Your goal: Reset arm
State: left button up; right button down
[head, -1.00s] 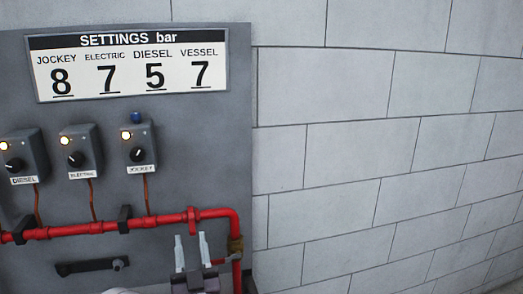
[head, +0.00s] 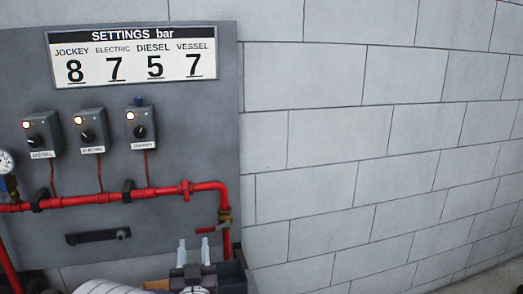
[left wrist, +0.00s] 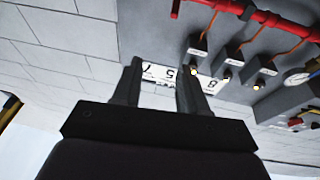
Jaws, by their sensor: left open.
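My left gripper (head: 194,247) is at the bottom of the head view, its two pale fingers pointing up and apart with nothing between them. In the left wrist view the open fingers (left wrist: 160,75) show dark, with clear space between them. The upside-down settings sign lies behind them there. The gripper is in front of the grey panel's lower right part and touches nothing that I can see. My right gripper is not in view.
The grey panel (head: 190,120) carries the settings sign (head: 133,57), a diesel box (head: 43,133), a middle box (head: 90,130) and a jockey box (head: 141,127), lamps lit. A red pipe (head: 105,197) runs below, with a valve (head: 225,217) at right. Bare block wall (head: 380,150) fills the right.

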pick_arm(q)
jog(key=s+f+m+g+h+b, duration=0.1)
jog(key=s+f+g+b, duration=0.1)
jog(key=s+f+g, duration=0.3)
jog(key=s+f+g+h+b, duration=0.1)
jog(key=f+g+h+b, duration=0.1)
jog(key=f, duration=0.4)
jog(key=s+f+m+g+h+b, duration=0.1)
jog(key=s+f+g, duration=0.25)
jog(key=f, duration=0.25)
jog(key=s+a+f+g+b, duration=0.1)
jog(key=s+f+g+b, duration=0.2)
jog(key=s, duration=0.4)
jog(key=s+a+f+g, duration=0.1)
jog(key=s+f+g, duration=0.35)
jog(key=s, duration=0.25)
jog(key=s+r+g+p, duration=0.1)
jog(key=s+r+p, duration=0.2)
jog(key=r+p, duration=1)
jog(key=shift+a+r, duration=0.4)
jog(key=shift+a, duration=0.05)
